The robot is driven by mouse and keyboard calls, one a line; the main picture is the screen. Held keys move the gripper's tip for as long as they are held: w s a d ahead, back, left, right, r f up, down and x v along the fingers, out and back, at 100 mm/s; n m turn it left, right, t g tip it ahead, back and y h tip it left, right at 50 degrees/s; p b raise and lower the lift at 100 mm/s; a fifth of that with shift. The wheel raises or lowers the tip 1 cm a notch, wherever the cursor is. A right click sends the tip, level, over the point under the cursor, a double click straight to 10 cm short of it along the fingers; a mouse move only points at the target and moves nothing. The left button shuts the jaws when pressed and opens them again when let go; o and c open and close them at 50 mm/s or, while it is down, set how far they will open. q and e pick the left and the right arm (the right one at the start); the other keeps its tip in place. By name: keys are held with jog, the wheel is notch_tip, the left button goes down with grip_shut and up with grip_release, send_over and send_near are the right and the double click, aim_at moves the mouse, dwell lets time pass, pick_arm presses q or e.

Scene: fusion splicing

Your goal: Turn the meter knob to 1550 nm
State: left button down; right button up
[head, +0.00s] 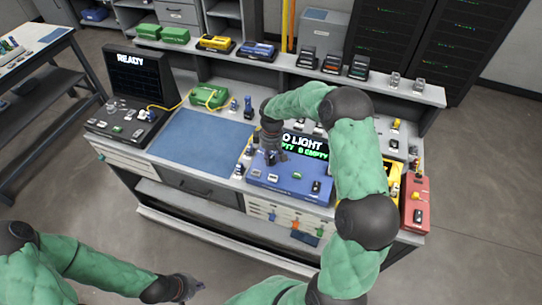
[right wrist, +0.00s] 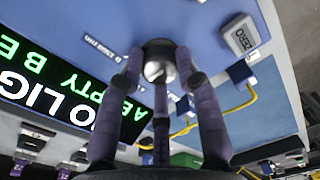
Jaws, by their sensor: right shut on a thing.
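The blue meter (head: 262,179) stands on the bench, its screen (head: 312,148) showing green and white text that includes "LIGHT" and "EMPTY". In the right wrist view, the round knob (right wrist: 158,70) with a pale metallic top is on the blue meter face. My right gripper (head: 271,157) reaches down onto the meter. Its fingers, also in the right wrist view (right wrist: 158,85), are closed around the knob. Small white labels lie beside the knob; I cannot read its setting for certain. My left gripper (head: 190,288) hangs low, away from the bench; its fingers are too small to judge.
A grey ZERO button (right wrist: 240,37) is on the meter near the knob. A blue mat (head: 200,140) lies left of the meter. A red box (head: 415,200) stands at the right end. A green box (head: 209,96) and a READY screen (head: 140,72) are further left.

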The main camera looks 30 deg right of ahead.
aim_at(272, 158)
jog(key=m, duration=0.4)
jog(key=shift+m, duration=0.4)
jog(key=shift+m+b, duration=0.35)
jog(key=shift+m, duration=1.85)
jog(key=o, duration=1.1)
jog(key=shift+o, duration=0.2)
notch_tip(272, 158, up, 12)
jog(key=shift+d, duration=0.2)
jog(key=shift+s+f, duration=0.1)
